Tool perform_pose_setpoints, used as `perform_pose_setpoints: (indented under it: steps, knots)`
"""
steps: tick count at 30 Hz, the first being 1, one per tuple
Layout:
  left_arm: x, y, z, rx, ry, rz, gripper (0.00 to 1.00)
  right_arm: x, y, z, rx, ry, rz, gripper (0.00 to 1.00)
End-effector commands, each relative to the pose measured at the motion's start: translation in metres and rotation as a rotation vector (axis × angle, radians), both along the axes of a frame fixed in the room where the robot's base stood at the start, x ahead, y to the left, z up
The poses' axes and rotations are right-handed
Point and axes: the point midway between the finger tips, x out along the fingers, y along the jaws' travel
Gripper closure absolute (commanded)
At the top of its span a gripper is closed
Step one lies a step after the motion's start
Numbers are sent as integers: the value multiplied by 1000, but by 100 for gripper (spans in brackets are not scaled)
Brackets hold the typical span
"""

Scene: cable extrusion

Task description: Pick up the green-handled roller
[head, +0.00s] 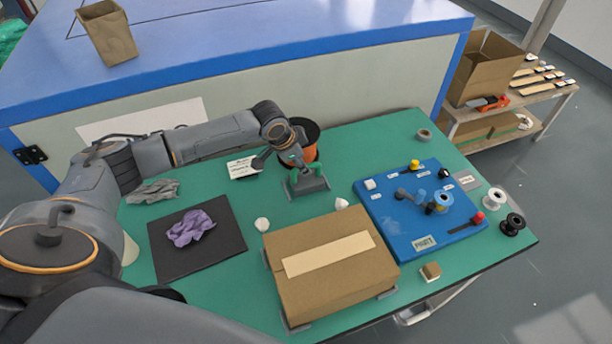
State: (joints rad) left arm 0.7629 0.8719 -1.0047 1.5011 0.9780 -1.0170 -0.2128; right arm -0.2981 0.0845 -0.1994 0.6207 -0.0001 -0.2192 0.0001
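My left arm reaches in from the left, over the green table. My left gripper (289,158) is at the table's back, just above a small grey holder (311,184). A small green part (292,174), perhaps the roller's green handle, shows at the holder directly under the gripper. The rest of the roller cannot be made out. Dark gripper parts overlap here, so I cannot tell whether the fingers are open or closed on it. My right gripper is not in view.
A black and orange pot (305,138) stands just behind the gripper. A closed cardboard box (330,292) is in front, a blue board (385,215) with parts to the right, and a purple cloth (190,228) on a black mat (225,262) to the left.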

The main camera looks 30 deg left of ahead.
Motion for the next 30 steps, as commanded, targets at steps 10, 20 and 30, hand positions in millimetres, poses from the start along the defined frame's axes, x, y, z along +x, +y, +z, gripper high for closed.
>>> perform_pose_setpoints:
  steps: [10, 20, 30]
  knots:
    - [10, -6, -40, -1, 2, -1, 55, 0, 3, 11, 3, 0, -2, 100]
    - [11, -5, -42, 0, 1, 0, 71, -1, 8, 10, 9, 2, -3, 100]
    - [11, -6, -41, -1, -1, 0, 100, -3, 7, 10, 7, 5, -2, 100]
